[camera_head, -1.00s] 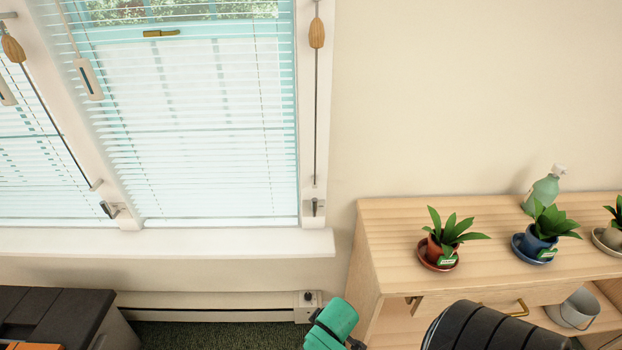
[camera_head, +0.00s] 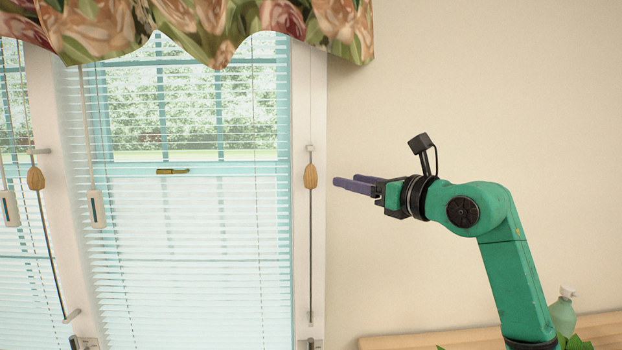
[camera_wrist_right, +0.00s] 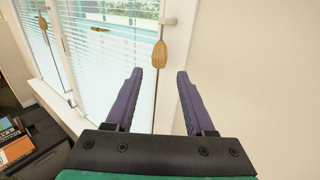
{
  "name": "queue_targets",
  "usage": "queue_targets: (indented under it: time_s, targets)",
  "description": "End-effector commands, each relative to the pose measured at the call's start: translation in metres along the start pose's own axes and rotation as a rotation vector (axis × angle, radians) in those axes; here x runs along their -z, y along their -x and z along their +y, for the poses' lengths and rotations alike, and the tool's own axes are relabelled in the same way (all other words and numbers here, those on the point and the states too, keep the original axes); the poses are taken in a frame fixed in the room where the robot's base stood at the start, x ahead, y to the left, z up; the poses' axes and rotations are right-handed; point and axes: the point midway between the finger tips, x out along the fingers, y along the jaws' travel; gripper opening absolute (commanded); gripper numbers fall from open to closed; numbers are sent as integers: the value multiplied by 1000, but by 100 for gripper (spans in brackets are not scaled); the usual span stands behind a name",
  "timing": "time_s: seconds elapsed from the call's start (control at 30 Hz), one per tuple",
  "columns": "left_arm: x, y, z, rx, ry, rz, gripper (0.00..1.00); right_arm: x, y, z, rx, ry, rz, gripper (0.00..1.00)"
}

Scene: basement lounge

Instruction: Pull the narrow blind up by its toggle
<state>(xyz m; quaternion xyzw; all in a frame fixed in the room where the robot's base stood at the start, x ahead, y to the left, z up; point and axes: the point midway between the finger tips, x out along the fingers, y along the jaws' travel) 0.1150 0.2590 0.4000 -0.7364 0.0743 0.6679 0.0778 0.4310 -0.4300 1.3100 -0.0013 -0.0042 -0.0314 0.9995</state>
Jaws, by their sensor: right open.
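Two blinds with cords and wooden toggles show in the head view. The right blind (camera_head: 190,210) hangs lowered over its window, with a wooden toggle (camera_head: 310,176) on a cord at its right frame. A second wooden toggle (camera_head: 36,178) hangs on the cord of the left blind (camera_head: 14,120), which is cut off by the picture edge. My right gripper (camera_head: 336,182) is open and empty, just right of the right toggle and apart from it. In the right wrist view the toggle (camera_wrist_right: 159,54) appears beyond and between the open fingers (camera_wrist_right: 160,74). My left gripper is not in view.
A floral valance (camera_head: 200,25) hangs across the top. White pulls (camera_head: 96,208) hang in front of the blinds. A wooden cabinet top (camera_head: 400,340) with a spray bottle (camera_head: 562,315) is at lower right. The wall between is bare.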

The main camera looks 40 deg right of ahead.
Motion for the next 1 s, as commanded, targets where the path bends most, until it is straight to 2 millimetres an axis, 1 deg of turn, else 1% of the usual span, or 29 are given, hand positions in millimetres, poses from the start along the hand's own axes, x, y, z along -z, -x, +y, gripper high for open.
queue_targets:
  time_s: [0.07,0.17,0.4,0.5,0.6,0.77,1.0]
  targets:
    - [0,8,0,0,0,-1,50,-3,-9,-1,3,3,8,54]
    - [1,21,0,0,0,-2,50,-4,-30,-1,2,2,11,54]
    - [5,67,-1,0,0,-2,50,-9,-94,0,0,0,10,54]
    - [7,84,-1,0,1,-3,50,-9,-116,0,1,1,8,54]
    - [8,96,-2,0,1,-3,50,-6,-131,-1,-1,-5,4,54]
    - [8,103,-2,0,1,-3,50,0,-143,0,-1,-1,4,54]
    - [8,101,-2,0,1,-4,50,3,-144,1,-2,0,5,54]
